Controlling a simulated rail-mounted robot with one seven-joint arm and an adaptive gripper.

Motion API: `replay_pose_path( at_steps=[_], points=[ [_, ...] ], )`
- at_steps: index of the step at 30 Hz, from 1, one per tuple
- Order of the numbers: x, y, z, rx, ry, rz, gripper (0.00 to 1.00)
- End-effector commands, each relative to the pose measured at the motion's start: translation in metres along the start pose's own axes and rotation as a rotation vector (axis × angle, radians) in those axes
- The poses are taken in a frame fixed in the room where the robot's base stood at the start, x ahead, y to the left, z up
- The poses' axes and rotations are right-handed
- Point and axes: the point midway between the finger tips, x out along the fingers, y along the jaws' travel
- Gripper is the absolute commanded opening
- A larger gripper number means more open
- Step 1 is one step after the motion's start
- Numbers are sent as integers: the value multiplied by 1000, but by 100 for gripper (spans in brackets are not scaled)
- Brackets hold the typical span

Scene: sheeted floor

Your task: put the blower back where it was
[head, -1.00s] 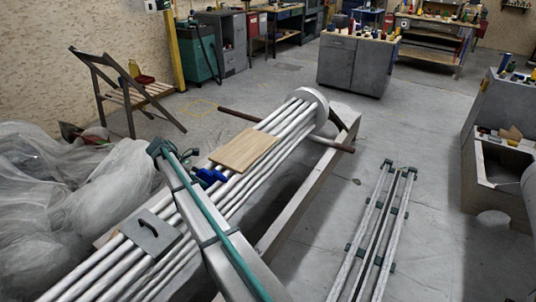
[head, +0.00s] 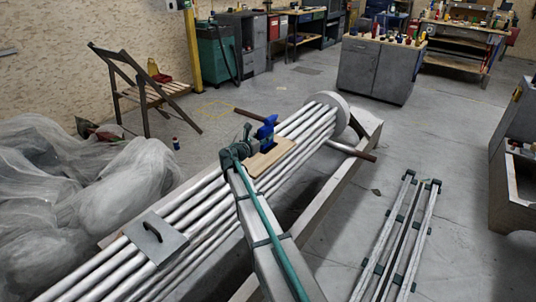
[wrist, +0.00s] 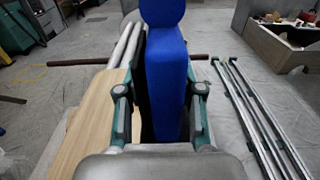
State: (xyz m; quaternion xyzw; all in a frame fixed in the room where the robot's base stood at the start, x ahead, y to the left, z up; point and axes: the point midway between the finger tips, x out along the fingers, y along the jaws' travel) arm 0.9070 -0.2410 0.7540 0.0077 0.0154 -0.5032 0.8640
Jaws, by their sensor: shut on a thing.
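The blower, a blue blocky thing (head: 266,129), stands upright in my gripper (head: 250,147), over the wooden board (head: 275,158) on the pipe bundle. In the wrist view the blower (wrist: 168,70) fills the space between the two green-grey fingers of my gripper (wrist: 161,92), which is shut on it. A dark strip shows along its left side. The wooden board (wrist: 92,125) lies to the left of the fingers there. The blower's lower end is hidden, so I cannot tell whether it touches the board.
The silver pipes (head: 205,205) run diagonally and carry a grey plate with a black handle (head: 154,240). Crumpled clear sheeting (head: 75,205) lies at left, with a folding chair (head: 140,85) behind. Metal rails (head: 400,235) lie on the floor at right.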

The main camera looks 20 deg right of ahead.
Motion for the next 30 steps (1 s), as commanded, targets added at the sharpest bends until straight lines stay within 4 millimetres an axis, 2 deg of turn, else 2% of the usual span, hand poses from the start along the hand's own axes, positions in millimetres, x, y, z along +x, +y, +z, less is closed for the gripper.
replay_pose_path(
  at_steps=[8,19,24,30],
  points=[
    [16,14,-7,0,-33,-2,24],
    [77,66,-41,1,-31,-3,24],
    [92,78,-68,0,-31,-3,24],
    [98,82,-78,2,-31,-3,24]
  ],
)
